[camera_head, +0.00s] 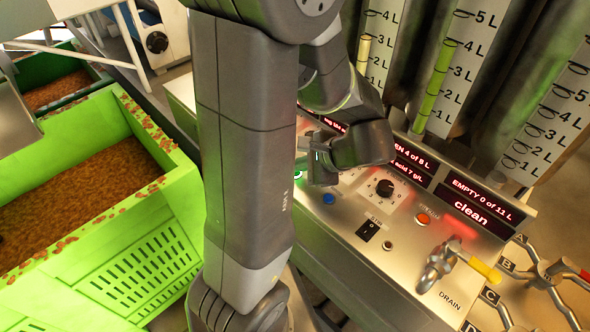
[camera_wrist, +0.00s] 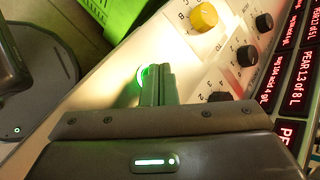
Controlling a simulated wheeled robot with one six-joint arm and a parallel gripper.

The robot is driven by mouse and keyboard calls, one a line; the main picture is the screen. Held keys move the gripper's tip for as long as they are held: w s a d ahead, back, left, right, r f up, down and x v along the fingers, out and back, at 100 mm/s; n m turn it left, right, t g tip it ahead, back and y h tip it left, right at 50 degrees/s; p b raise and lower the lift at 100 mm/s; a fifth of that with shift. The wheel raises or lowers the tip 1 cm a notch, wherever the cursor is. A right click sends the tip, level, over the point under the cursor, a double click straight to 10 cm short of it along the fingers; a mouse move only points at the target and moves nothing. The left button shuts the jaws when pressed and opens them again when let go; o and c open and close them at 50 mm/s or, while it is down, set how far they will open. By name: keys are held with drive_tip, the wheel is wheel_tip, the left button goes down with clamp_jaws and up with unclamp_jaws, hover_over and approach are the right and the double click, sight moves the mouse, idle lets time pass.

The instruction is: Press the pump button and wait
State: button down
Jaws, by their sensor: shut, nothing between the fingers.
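A green-lit round button (camera_wrist: 143,74) is on the pale panel in the wrist view, partly hidden behind my fingers. Its green glow (camera_head: 298,175) shows beside my arm in the head view. I cannot read a pump label on it. My gripper (camera_wrist: 158,70) is shut and empty, with its fingertips right at the green-lit button. I cannot tell whether they touch it or whether it is pushed in. In the head view my gripper (camera_head: 318,170) is low over the panel, partly covered by my arm.
The panel also has a blue button (camera_head: 329,198), a black knob (camera_head: 385,187), an orange button (camera_head: 423,218) and a metal drain valve (camera_head: 437,267). A yellow knob (camera_wrist: 203,16) lies beyond the fingertips. Red displays (camera_head: 480,199) line the back. A green crate (camera_head: 150,262) stands left.

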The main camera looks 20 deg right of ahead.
drive_tip(key=shift+r+p, duration=0.4)
drive_tip(key=shift+r, duration=0.25)
drive_tip(key=shift+r, duration=0.1)
drive_tip(key=shift+r+p, duration=2.1)
drive_tip(key=shift+r, duration=0.3)
wheel_tip(320, 180, up, 10)
drive_tip(key=p, duration=0.8)
drive_tip(key=shift+p, duration=0.3)
drive_tip(key=shift+f, duration=0.1)
wheel_tip(320, 180, down, 12)
drive_tip(key=b, duration=1)
drive_tip(key=shift+r, duration=0.25)
drive_tip(key=shift+r, duration=0.15)
